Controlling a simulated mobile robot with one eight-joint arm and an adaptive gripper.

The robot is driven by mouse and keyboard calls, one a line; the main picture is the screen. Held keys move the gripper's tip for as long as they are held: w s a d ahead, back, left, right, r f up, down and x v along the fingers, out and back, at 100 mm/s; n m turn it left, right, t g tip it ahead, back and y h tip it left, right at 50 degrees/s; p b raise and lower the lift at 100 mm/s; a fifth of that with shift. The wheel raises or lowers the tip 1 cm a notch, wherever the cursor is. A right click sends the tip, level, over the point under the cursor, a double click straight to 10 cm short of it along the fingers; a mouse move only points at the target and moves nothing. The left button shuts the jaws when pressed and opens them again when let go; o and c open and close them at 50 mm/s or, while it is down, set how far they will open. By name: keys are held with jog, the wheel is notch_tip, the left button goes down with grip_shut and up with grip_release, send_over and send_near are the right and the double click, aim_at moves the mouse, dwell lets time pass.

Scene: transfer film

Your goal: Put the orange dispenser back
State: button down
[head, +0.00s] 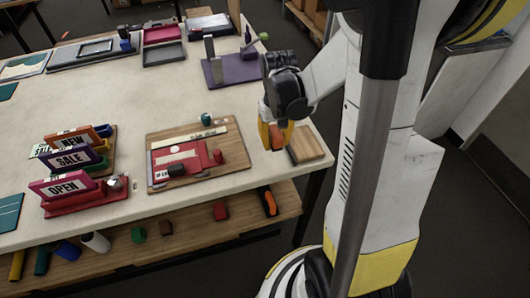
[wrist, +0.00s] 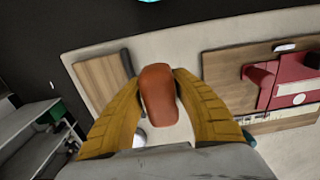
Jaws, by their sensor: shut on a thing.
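My gripper (head: 272,136) is above the near right corner of the table, its yellow fingers pointing down. In the wrist view the two fingers (wrist: 160,100) are shut on a rounded orange-brown body (wrist: 159,92), which I take for the orange dispenser. In the head view the fingers largely hide it, and only a small orange part (head: 278,138) shows. A small wooden board (head: 308,146) lies at the table corner just right of the gripper; it also shows left of the held body in the wrist view (wrist: 101,84). I cannot tell the held body's height above the table.
A larger wooden board (head: 238,181) with a red tray lies left of the gripper. Colored sign holders (head: 72,200) stand at the left. A purple stand (head: 232,70) is behind. The lower shelf (head: 190,243) holds several small items, including an orange-and-black one (head: 269,202).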

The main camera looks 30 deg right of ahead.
aim_at(264, 154)
jog(key=w+f, duration=0.1)
jog(key=w+a+f, duration=0.1)
jog(key=w+b, duration=0.1)
jog(key=w, duration=0.1)
jog(key=shift+a+f, duration=0.25)
jog(key=shift+f, duration=0.15)
jog(key=shift+s+f+b, duration=0.15)
jog(key=shift+f+b, duration=0.55)
jog(key=shift+f, duration=1.15)
jog(key=shift+f+b, duration=0.25)
jog(key=shift+b, duration=0.05)
jog(key=c, duration=1.1)
grip_release()
jog(key=shift+r, duration=0.1)
jog(key=shift+c, duration=0.2)
jog(key=shift+r, duration=0.1)
